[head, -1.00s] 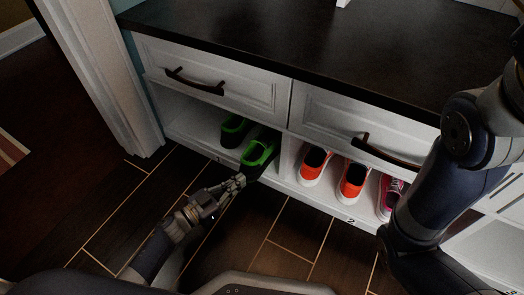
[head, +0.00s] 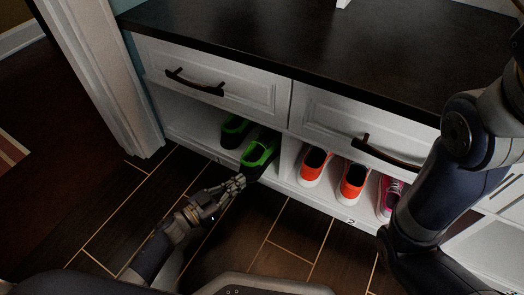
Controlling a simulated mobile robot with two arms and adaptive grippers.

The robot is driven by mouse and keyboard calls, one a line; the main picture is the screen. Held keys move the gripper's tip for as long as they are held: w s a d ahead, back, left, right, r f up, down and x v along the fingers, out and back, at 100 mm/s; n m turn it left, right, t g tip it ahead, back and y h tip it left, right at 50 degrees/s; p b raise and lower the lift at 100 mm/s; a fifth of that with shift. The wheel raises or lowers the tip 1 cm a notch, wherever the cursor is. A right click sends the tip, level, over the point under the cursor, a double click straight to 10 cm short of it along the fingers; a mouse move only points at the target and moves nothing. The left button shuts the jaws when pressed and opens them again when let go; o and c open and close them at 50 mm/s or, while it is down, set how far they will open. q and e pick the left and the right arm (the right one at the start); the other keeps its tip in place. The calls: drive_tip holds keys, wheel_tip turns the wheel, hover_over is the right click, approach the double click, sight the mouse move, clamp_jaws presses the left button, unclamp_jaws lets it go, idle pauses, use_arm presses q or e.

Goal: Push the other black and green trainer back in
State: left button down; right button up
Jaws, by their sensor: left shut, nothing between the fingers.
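Two black and green trainers are in the left cubby under the drawers. One trainer (head: 233,131) sits deeper, at the left. The other trainer (head: 259,154) sits to its right and further forward, with its dark toe sticking out past the cubby's front edge. My left gripper (head: 240,182) is shut and empty, with its fingertips at the toe of the forward trainer. I cannot tell whether they touch it. My right gripper is out of view; only my right arm shows at the right.
The cubby shelf (head: 188,139) is bare to the left of the trainers. A divider separates it from the right cubby, which holds two orange shoes (head: 314,166) and a pink shoe (head: 390,195). A drawer handle (head: 194,82) juts out above. The wooden floor (head: 285,236) in front is clear.

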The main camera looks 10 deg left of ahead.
sight(253, 162)
use_arm(q)
drive_tip(key=shift+w, duration=0.1)
